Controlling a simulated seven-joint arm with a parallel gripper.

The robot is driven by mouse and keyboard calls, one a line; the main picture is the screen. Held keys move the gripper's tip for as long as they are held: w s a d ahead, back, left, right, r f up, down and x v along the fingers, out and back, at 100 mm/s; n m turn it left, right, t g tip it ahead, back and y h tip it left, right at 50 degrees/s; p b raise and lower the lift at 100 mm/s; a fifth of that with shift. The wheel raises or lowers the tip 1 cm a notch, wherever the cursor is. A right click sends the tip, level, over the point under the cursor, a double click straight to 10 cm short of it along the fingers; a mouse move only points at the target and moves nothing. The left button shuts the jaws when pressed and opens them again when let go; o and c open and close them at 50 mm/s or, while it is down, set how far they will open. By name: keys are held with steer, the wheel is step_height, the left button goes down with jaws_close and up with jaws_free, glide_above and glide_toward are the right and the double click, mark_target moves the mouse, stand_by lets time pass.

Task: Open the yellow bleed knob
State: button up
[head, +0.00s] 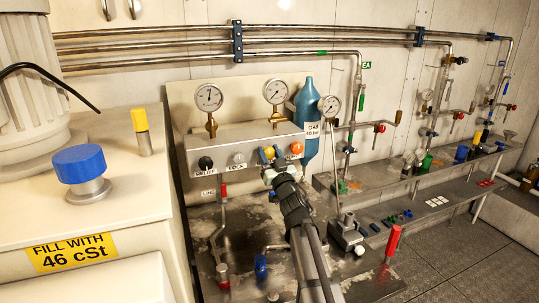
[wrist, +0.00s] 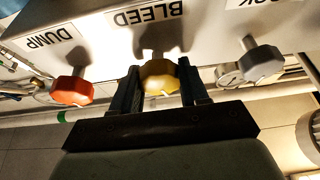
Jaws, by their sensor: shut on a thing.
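The yellow bleed knob (wrist: 158,77) is a rounded yellow knob on the front of a grey panel, under the BLEED label in the wrist view. It also shows in the head view (head: 270,152), partly covered by my gripper. My gripper (wrist: 159,84) has one finger on each side of the knob and is shut on it. In the head view my gripper (head: 269,158) reaches up to the panel front from below. The knob's turn position is hard to read.
An orange-red DUMP knob (wrist: 72,90) and a grey knob (wrist: 262,62) flank the bleed knob closely. A black RELIEF knob (head: 205,163) is further left. Gauges (head: 209,98) stand on the panel. A blue bottle (head: 308,110) is behind right.

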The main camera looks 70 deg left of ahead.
steer(key=n+g, duration=0.1)
steer(key=n, duration=0.2)
steer(key=n+g+h, duration=0.1)
steer(key=n+g, duration=0.1)
steer(key=n, duration=0.2)
steer(key=n+g, duration=0.2)
steer(key=n, duration=0.1)
steer(key=shift+w+n+h, duration=0.1)
steer(key=shift+n+h, duration=0.2)
steer(key=n+h, duration=0.1)
steer(key=n, duration=0.1)
steer(key=n+g, duration=0.1)
steer(key=n, duration=0.1)
steer(key=shift+n+g+h, duration=0.3)
steer(key=shift+h, duration=0.1)
steer(key=shift+n+h, duration=0.5)
steer(key=shift+n, duration=1.3)
steer(key=shift+n+g, duration=0.3)
steer(key=o, duration=1)
steer(key=shift+o, duration=0.2)
steer(key=v, duration=1.3)
steer(key=shift+d+r, duration=0.2)
steer(key=shift+d, duration=0.2)
